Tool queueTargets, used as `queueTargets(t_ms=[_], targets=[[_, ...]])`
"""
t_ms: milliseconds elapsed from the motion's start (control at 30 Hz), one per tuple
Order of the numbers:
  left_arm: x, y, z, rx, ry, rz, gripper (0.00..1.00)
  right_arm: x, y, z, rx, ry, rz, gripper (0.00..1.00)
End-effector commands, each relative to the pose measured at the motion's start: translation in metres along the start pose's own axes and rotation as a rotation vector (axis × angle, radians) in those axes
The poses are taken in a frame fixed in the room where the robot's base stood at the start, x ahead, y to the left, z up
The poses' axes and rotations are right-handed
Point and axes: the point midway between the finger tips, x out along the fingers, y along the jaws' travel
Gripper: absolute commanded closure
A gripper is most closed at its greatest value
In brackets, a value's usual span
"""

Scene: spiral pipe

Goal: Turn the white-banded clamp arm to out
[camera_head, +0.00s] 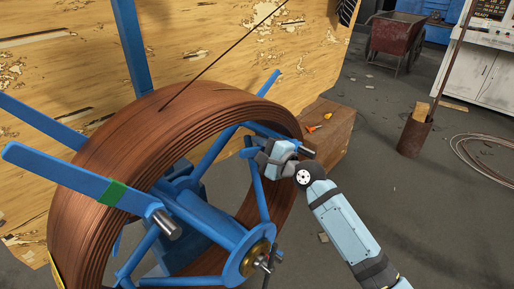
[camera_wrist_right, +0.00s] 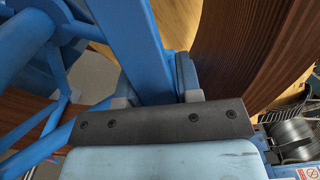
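A large coil of brown pipe (camera_head: 118,128) sits on a blue spoked reel (camera_head: 218,228). A blue clamp arm with a green band (camera_head: 112,191) crosses the coil's left front. No white band is visible on any arm. My right gripper (camera_head: 262,158) is at a blue bar on the reel's right side and hides part of it. In the right wrist view a blue bar (camera_wrist_right: 132,42) runs between the two fingers (camera_wrist_right: 155,92). Whether they press on it is unclear. My left gripper is not in view.
A wooden panel (camera_head: 215,50) stands behind the reel. A brown box (camera_head: 332,130) with small orange-handled tools is just right of my right gripper. A red cart (camera_head: 396,35) and a rusty bucket (camera_head: 413,135) stand farther right. The floor right of my arm is mostly clear.

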Motion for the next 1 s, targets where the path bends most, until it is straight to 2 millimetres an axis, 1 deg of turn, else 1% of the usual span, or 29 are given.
queueTargets(t_ms=[133, 267, 400, 500, 667, 933, 967, 1000], targets=[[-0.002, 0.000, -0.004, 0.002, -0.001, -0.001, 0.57, 0.000, -0.004, 0.001, 0.011, 0.000, 0.000, 1.00], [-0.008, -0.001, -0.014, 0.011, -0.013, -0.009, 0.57, 0.000, -0.018, 0.003, 0.069, 0.001, 0.000, 1.00], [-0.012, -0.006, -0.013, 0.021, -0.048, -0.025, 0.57, 0.000, -0.032, 0.002, 0.156, 0.003, 0.000, 1.00], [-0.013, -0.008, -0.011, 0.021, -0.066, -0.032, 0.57, 0.000, -0.039, 0.000, 0.207, 0.002, 0.000, 1.00], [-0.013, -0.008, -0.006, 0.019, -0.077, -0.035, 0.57, 0.000, -0.041, -0.003, 0.249, 0.001, 0.000, 1.00], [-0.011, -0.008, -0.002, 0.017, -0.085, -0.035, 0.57, 0.000, -0.040, -0.004, 0.251, 0.000, 0.000, 1.00], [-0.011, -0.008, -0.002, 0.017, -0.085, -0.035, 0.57, 0.000, -0.040, -0.004, 0.251, 0.000, 0.000, 0.65], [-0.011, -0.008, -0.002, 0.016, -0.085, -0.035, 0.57, 0.000, -0.040, -0.004, 0.251, 0.000, 0.000, 0.56]])
